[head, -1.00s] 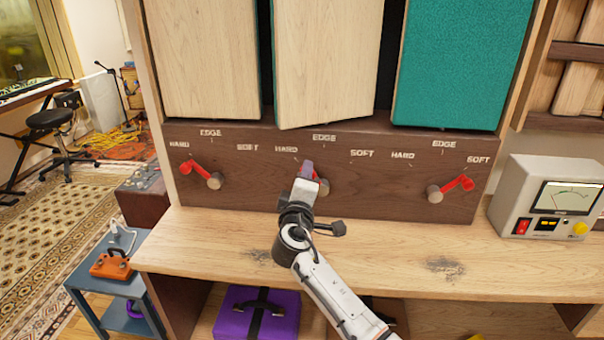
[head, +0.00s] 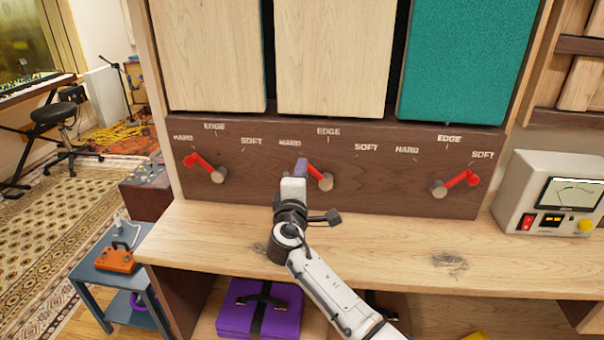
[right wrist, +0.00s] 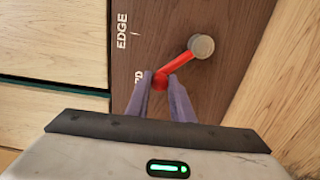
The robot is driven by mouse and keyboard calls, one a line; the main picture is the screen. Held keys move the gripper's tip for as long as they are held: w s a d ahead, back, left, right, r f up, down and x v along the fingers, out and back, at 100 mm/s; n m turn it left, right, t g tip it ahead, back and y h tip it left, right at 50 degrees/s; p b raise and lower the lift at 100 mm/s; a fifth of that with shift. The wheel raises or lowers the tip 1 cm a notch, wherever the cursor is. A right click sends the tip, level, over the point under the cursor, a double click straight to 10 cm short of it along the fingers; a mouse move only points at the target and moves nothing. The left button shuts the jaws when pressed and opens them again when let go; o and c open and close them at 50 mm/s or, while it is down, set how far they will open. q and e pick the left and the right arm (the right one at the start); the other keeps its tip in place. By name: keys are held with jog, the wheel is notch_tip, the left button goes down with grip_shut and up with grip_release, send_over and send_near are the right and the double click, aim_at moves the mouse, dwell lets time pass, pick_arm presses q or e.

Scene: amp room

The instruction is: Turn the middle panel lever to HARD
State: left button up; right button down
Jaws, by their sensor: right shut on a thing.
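The middle panel (head: 335,55) shows a flat pale wood face above. My left gripper is out of view.
The left lever (head: 201,163) points toward its HARD side, and the right lever (head: 458,182) toward SOFT. A teal panel (head: 462,60) is above the right lever. A meter box (head: 550,195) stands at the right of the bench (head: 400,245), whose middle top is mostly clear.

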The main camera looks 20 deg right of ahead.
jog(key=c, duration=1.5)
grip_release()
jog(key=shift+c, duration=0.2)
jog(key=shift+s+a, duration=0.1)
jog(key=v, duration=1)
jog(key=shift+b, duration=0.3)
jog(key=shift+s+f, duration=0.1)
